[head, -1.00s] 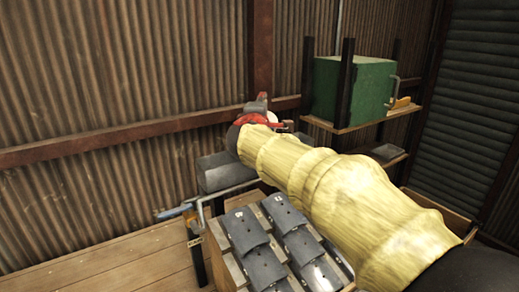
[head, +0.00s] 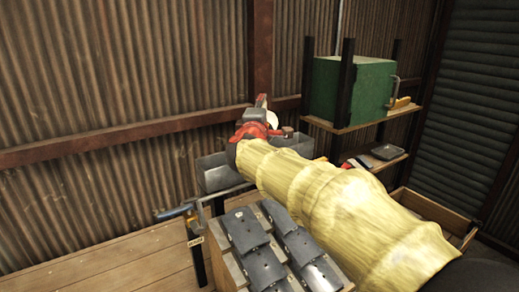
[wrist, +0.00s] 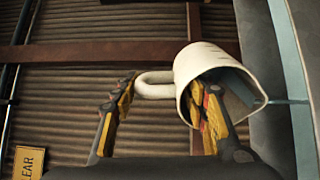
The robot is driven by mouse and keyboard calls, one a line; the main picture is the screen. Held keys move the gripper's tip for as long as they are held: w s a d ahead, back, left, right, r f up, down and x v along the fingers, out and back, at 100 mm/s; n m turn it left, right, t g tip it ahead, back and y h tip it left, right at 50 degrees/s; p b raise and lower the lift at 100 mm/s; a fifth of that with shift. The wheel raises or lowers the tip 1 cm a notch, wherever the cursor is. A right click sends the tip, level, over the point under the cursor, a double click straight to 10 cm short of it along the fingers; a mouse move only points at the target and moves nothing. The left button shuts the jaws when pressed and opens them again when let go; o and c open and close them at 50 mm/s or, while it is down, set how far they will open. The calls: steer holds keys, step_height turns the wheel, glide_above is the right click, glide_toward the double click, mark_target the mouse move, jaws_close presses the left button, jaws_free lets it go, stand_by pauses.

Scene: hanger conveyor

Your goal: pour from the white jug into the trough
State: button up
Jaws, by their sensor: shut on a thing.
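The white jug (wrist: 202,62) is at the upper right of the wrist view, strongly tilted, its open mouth facing the camera. Its handle (wrist: 155,84) points left, between the fingers of my gripper (wrist: 165,92). The right finger overlaps the mouth, and the exact contact is hard to see. In the head view, my red gripper (head: 257,125) hides most of the jug; a small white part (head: 272,120) shows beside it. The grey metal trough (head: 217,177) lies behind and below my gripper, partly hidden by my arm. No stream of contents is visible.
A green box (head: 350,90) sits on a shelf at the back right, with a lower shelf holding a tray (head: 386,152). Dark overlapping plates (head: 262,265) fill a rack in front. Corrugated wall (head: 120,80) closes the back.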

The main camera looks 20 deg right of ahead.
steer(key=shift+w+r+p, duration=0.15)
steer(key=shift+r+p, duration=0.2)
steer(key=shift+p, duration=0.8)
steer(key=g+p, duration=0.1)
steer(key=p, duration=0.1)
steer(key=shift+w+d+r+p, duration=0.15)
steer(key=shift+w+p, duration=0.05)
steer(key=shift+p, duration=0.1)
steer(key=w+g+p, duration=0.1)
steer(key=p, duration=0.4)
steer(key=d+g+y+p, duration=0.1)
steer(key=p, duration=0.5)
steer(key=w+g+y+p, duration=0.1)
steer(key=p, duration=0.5)
steer(key=shift+w+d+r, duration=0.2)
steer(key=shift+w+r, duration=0.1)
steer(key=shift+p, duration=0.35)
steer(key=shift+f+g, duration=0.3)
steer(key=shift+w+r+p, duration=0.15)
steer(key=shift+r+p, duration=0.1)
steer(key=shift+p, duration=0.85)
steer(key=shift+d+p, duration=0.1)
steer(key=shift+p, duration=0.35)
